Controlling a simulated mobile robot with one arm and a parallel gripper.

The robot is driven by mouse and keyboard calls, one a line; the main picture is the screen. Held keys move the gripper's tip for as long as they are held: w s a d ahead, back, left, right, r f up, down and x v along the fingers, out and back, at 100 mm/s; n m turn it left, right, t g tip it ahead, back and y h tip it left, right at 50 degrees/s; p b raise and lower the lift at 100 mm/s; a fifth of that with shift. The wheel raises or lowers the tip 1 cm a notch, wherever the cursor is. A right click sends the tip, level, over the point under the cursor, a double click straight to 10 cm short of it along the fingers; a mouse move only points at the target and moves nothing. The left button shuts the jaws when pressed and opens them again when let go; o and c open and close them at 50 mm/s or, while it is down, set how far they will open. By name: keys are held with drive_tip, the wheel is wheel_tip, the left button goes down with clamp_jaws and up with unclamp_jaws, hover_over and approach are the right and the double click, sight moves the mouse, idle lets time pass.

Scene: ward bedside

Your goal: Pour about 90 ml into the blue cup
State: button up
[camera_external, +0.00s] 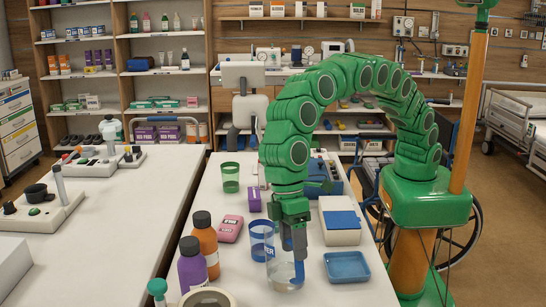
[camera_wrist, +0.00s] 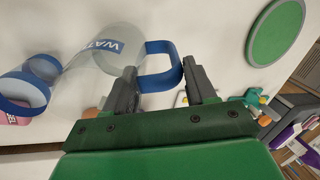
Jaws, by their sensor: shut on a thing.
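A clear jug (camera_external: 286,274) with a blue "WATER" label is at the front of the white table. My gripper (camera_external: 297,243) is shut on its blue handle, which shows between the two fingers in the wrist view (camera_wrist: 162,86). The jug body (camera_wrist: 108,48) shows there beyond the fingers. The blue cup (camera_external: 258,233), clear with blue bands, stands close to the jug's left; it also shows in the wrist view (camera_wrist: 22,90). The jug partly overlaps the cup in the external view. I cannot tell whether the cup holds liquid or whether the jug touches the table.
A purple-brown bottle (camera_external: 192,268) and an orange bottle (camera_external: 206,245) stand left of the cup. A pink box (camera_external: 231,228) and a green cup (camera_external: 230,178) are farther back. A blue tray (camera_external: 347,267) and a white box with a blue top (camera_external: 340,222) lie right.

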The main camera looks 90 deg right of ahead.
sight(275, 226)
drive_tip(key=shift+w+d+r+g+y, duration=0.2)
drive_tip(key=shift+d+r+g+y, duration=0.1)
drive_tip(key=shift+d+r+y, duration=0.3)
drive_tip(key=shift+w+d+r+g+y, duration=0.55)
drive_tip(key=shift+d+r+y, duration=0.15)
drive_tip(key=shift+d+y, duration=0.65)
drive_tip(key=shift+w+d+r+g+y, duration=0.55)
drive_tip(key=shift+d+r+y, duration=0.15)
drive_tip(key=shift+d+y, duration=0.65)
drive_tip(key=shift+w+d+r+g+y, duration=0.55)
drive_tip(key=shift+d+r+y, duration=0.15)
drive_tip(key=shift+d+y, duration=0.6)
drive_tip(key=shift+w+d+r+g+y, duration=0.3)
drive_tip(key=shift+d+y, duration=0.3)
drive_tip(key=shift+y, duration=0.3)
drive_tip(key=shift+w+d+r, duration=0.2)
drive_tip(key=shift+d, duration=0.3)
drive_tip(key=shift+w+d+r+g+y+b, duration=0.15)
drive_tip(key=shift+d+y, duration=0.25)
drive_tip(key=shift+w+d+r+g+y+b, duration=0.1)
drive_tip(key=shift+w+d+y+b, duration=0.05)
drive_tip(key=shift+d+y, duration=0.25)
